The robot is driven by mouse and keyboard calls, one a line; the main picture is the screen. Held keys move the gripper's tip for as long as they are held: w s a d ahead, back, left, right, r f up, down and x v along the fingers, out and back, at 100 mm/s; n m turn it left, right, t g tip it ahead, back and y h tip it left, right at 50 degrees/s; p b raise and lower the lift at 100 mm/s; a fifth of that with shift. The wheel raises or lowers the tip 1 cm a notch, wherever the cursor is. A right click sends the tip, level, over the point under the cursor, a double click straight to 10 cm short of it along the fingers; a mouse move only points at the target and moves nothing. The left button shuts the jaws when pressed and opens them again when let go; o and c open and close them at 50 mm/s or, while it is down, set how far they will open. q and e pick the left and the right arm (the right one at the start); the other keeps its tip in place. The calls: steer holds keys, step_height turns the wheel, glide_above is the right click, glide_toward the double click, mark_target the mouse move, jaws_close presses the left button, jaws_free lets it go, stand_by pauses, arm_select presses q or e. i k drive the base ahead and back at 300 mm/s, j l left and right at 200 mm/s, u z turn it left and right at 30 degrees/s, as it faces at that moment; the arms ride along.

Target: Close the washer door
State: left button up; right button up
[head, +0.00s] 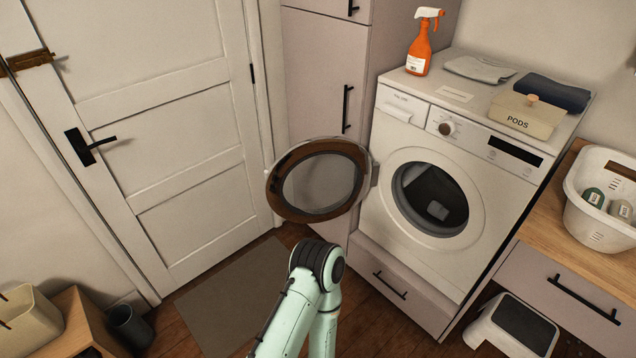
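The white washer (446,262) stands at the right of centre in the head view. Its round door (319,187), with a dark brown rim and clear middle, hangs wide open to the left, hinged at the left of the round opening. The drum (430,195) is exposed, and something pale shows inside it. One of my arms, pale green with a dark joint, rises from the bottom edge and bends just below the door. A small gap seems to lie between joint and door. Neither gripper can be seen.
An orange spray bottle (423,45), folded cloths (552,92) and a PODS box (524,115) sit on top. A white basket (602,220) is on the right counter. A grey mat (232,295) lies left of my arm.

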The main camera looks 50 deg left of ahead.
mark_target(368, 171)
steer(key=j+z, duration=0.1)
steer(key=j, duration=0.65)
steer(key=k+j, duration=0.1)
steer(key=j, duration=0.6)
steer(key=j+z, duration=0.15)
steer(key=j, duration=0.6)
steer(key=k, duration=0.05)
